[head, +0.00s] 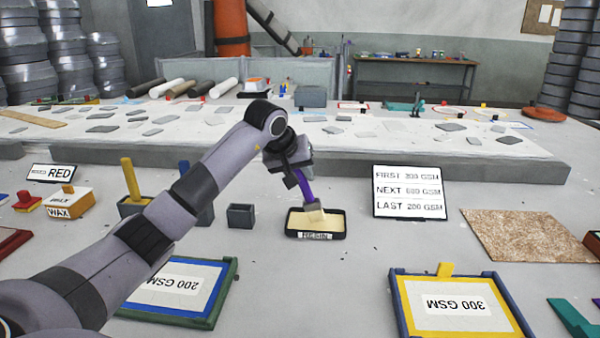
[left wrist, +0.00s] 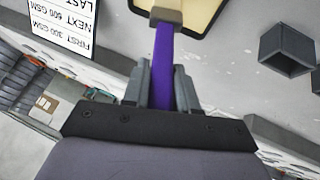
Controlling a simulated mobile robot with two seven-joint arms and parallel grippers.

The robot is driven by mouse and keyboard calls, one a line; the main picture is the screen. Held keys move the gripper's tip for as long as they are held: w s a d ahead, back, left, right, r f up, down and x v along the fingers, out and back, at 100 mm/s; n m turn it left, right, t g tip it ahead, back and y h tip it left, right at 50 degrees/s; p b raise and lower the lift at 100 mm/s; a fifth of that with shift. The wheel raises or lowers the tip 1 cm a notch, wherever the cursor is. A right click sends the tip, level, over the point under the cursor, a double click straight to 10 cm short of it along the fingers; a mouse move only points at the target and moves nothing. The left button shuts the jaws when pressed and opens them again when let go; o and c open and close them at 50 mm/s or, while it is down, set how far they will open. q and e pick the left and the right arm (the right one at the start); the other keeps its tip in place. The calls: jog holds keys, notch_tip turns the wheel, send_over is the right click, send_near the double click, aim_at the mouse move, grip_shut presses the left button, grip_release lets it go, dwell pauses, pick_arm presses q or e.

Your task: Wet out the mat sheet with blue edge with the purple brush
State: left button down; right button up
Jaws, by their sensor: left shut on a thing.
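My left gripper (head: 297,176) is shut on the purple brush (head: 304,188), which tilts with its bristles down at the resin tray (head: 291,233). The bristles overlap the pale resin; I cannot tell how deep they are. In the left wrist view the purple handle (left wrist: 163,62) runs between the fingers (left wrist: 161,88), with the tray's edge (left wrist: 140,8) beyond. The mat sheet with blue edge (head: 213,278), marked 200 GSM, lies in a green-framed tray (head: 234,272) at the front left, partly hidden by my arm. My right gripper is not in view.
A yellow-edged 300 GSM sheet (head: 455,327) lies in a blue-framed tray at the front right. An order sign (head: 409,191) stands right of the resin. A small grey box (head: 241,215) and a yellow-handled tool (head: 130,178) stand left. Table between the two sheets is clear.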

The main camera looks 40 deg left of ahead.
pick_arm(q)
notch_tip(320, 180, up, 2)
jog(key=shift+r+p, duration=0.1)
jog(key=shift+p, duration=0.55)
notch_tip(320, 180, up, 2)
jog(key=shift+p, duration=0.95)
jog(key=shift+r+p, duration=1.3)
jog(key=shift+r, duration=0.1)
jog(key=shift+f, duration=0.1)
